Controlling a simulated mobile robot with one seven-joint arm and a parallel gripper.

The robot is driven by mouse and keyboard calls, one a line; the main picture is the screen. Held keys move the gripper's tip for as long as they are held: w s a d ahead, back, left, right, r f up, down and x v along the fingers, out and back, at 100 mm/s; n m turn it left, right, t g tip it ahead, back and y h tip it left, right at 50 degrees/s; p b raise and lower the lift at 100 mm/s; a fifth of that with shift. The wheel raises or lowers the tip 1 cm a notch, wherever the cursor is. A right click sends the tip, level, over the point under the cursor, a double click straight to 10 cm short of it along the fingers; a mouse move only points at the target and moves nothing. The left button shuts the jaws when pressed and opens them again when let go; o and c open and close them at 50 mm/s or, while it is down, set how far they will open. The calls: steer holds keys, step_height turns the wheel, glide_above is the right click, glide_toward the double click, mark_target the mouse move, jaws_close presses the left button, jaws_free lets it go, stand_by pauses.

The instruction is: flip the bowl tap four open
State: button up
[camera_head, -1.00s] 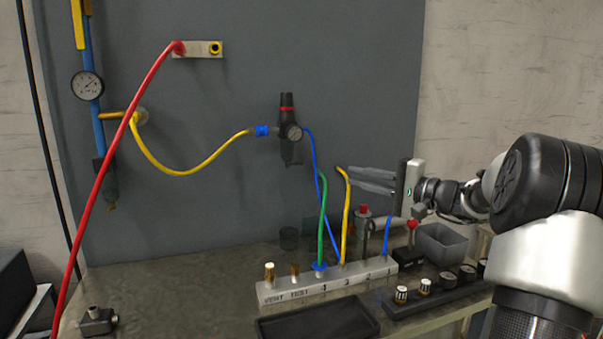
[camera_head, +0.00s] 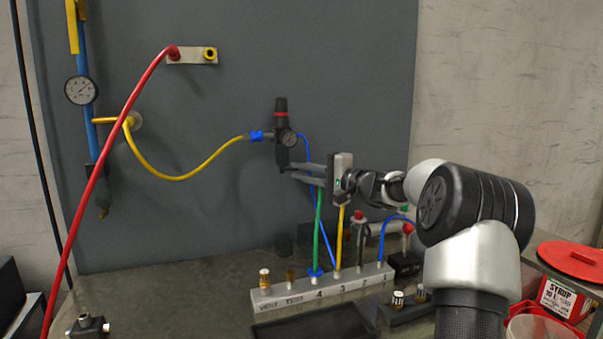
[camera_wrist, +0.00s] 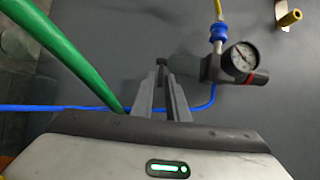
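The dark filter-regulator (camera_head: 281,120), with a red band and a round gauge (camera_head: 288,139), is on the grey panel. Its bowl hangs below, and my gripper (camera_head: 294,171) points left at its lower end. The fingers look parted and empty; contact with the bowl is not clear. In the wrist view the regulator (camera_wrist: 215,68) lies just beyond the fingertips (camera_wrist: 163,64). I cannot make out a tap lever on the bowl. A pale manifold (camera_head: 330,287) marked with numbers stands below, with green hose (camera_head: 318,225) at 4.
The green hose (camera_wrist: 40,40) passes close beside my fingers. A blue hose (camera_head: 311,190) runs down behind them, and a yellow hose (camera_head: 339,240) rises below my gripper. A black tray (camera_head: 310,325) lies in front. A red-lidded syrup bin (camera_head: 570,262) stands right.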

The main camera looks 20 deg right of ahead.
steer(key=shift+c, duration=0.3)
jaws_close()
steer(key=n+g+y+p, duration=0.1)
steer(key=p, duration=0.1)
steer(key=w+n+y+p, duration=0.1)
steer(key=p, duration=0.1)
steer(key=n+g+y+p, duration=0.1)
steer(key=p, duration=0.1)
steer(key=shift+w+d+r+g+p, duration=0.1)
steer(key=shift+w+d+g+p, duration=0.05)
steer(key=shift+d+g+p, duration=0.2)
steer(key=shift+o, duration=0.3)
jaws_free()
steer(key=v, duration=1.7)
steer(key=shift+d+f+p, duration=0.15)
steer(key=shift+f+p, duration=0.1)
steer(key=shift+p, duration=0.2)
